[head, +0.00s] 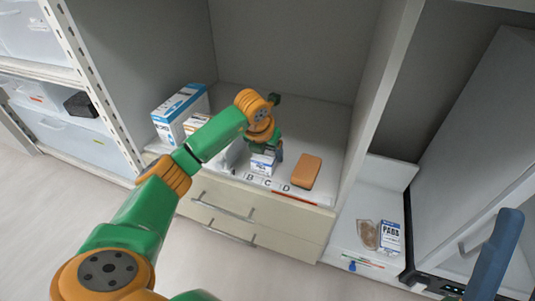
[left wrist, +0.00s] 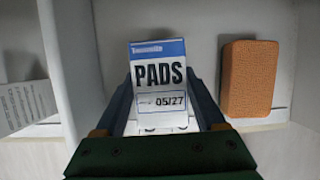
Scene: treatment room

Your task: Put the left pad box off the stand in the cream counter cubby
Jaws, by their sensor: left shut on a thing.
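The pad box (head: 262,163), white with a blue top edge, is at the front of the cream counter cubby (head: 318,130). My left gripper (head: 266,152) is shut on it from above. In the left wrist view the box (left wrist: 160,85) reads "PADS" and "05/27" and sits between the two fingers (left wrist: 163,112). I cannot tell whether its base touches the cubby floor. Another pad box (head: 390,238) stands on the low white stand (head: 345,242) at the right.
An orange-brown block (head: 306,172) lies right of the held box; letter labels (head: 267,183) line the front edge. A blue-and-white carton (head: 181,112) and smaller box (head: 196,122) stand left. A brown item (head: 368,234) is beside the other pad box. Drawers (head: 228,210) are below.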

